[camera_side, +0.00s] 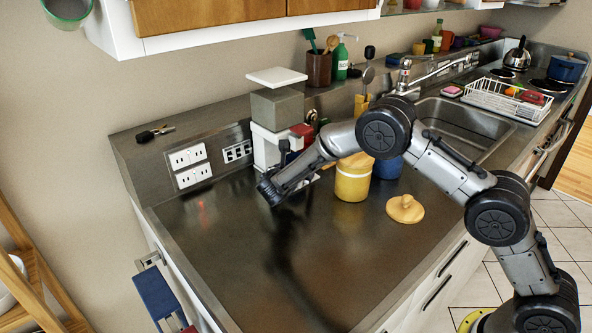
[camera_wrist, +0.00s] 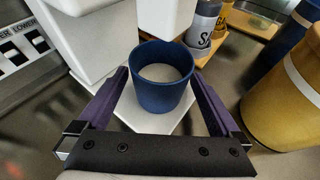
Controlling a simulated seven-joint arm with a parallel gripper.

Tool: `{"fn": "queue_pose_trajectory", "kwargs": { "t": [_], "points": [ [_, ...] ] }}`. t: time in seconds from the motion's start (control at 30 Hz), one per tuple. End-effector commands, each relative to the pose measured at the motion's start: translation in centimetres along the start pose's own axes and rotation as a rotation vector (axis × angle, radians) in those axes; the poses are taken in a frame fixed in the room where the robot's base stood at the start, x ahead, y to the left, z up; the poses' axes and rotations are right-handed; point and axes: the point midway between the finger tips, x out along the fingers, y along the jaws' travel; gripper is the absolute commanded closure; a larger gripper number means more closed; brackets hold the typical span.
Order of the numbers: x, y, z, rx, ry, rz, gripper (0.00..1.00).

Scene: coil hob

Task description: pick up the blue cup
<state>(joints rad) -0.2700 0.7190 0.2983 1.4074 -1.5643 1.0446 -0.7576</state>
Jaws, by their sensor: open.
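The blue cup (camera_wrist: 160,96) stands upright in the wrist view on the white hexagonal base (camera_wrist: 130,112) of a coffee machine. Its mouth faces up and its inside bottom looks pale. My gripper (camera_wrist: 159,82) is open, with one purple-lined finger on each side of the cup. I cannot tell whether either finger touches it. In the side view my gripper (camera_side: 268,191) is low over the counter, in front of the coffee machine (camera_side: 273,147). The cup is not clearly visible there.
A yellow canister (camera_side: 352,180) and a blue canister (camera_side: 388,167) stand just right of my gripper. A wooden lid (camera_side: 405,209) lies on the counter. The front left counter (camera_side: 235,255) is clear. Small bottles (camera_wrist: 203,27) stand behind the cup.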

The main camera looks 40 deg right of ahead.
Motion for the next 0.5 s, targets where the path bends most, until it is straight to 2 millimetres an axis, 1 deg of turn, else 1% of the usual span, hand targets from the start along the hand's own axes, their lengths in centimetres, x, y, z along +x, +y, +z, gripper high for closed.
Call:
{"fn": "queue_pose_trajectory", "kwargs": {
  "t": [0.07,0.23,0.37,0.4,0.47,0.5],
  "points": [
    [0.35,0.05,0.0,0.0,0.0,0.001,0.0],
    [0.31,0.06,0.0,0.0,0.0,0.002,0.0],
    [0.3,0.05,0.0,0.0,0.0,0.002,0.23],
    [0.29,0.05,0.0,0.0,0.0,0.002,0.31],
    [0.29,0.04,0.0,0.0,0.0,0.002,0.41],
    [0.29,0.04,0.0,0.0,0.0,0.002,0.49]
  ]
}}
